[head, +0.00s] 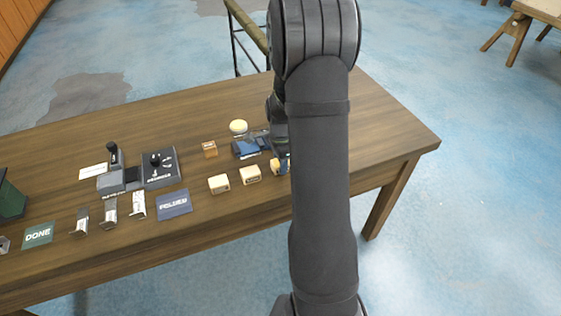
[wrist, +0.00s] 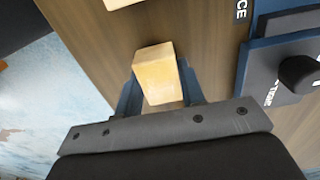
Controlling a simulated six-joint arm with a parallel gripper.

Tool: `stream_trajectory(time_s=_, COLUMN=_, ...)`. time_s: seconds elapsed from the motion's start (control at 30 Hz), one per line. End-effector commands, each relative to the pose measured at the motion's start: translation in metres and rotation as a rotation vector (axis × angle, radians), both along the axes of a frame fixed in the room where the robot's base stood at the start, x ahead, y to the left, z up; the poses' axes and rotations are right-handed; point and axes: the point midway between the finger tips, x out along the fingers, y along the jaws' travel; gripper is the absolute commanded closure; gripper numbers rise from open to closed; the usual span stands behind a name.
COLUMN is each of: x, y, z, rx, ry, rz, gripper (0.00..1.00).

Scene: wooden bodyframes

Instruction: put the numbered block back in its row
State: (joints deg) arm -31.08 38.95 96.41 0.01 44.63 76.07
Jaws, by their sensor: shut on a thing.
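A pale wooden block (wrist: 155,72) sits between the two blue fingers of my gripper (wrist: 160,92) in the wrist view. The gripper is shut on it. In the head view the gripper (head: 283,165) is at the right end of a line of pale blocks, low at the table, mostly hidden behind my arm. Only the left part of the held block (head: 275,167) shows there. Two more pale blocks, a middle one (head: 250,174) and a left one (head: 218,184), stand to its left. No number is readable on the held block. I cannot tell whether it touches the table.
Behind the blocks are a small brown block (head: 210,149), a round cream thing (head: 238,127) and a blue item (head: 247,148). The table's right end (head: 395,145) is clear.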

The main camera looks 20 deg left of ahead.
Motion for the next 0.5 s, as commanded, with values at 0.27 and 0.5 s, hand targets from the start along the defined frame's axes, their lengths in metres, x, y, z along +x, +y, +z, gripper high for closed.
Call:
stream_trajectory(time_s=0.27, x=0.0000, y=-0.0001, z=-0.0029, rx=-0.001, ry=0.001, rz=0.000, gripper=0.87)
stream_trajectory(time_s=0.5, x=0.0001, y=-0.0001, z=-0.0024, rx=0.000, ry=0.000, rz=0.000, gripper=0.42)
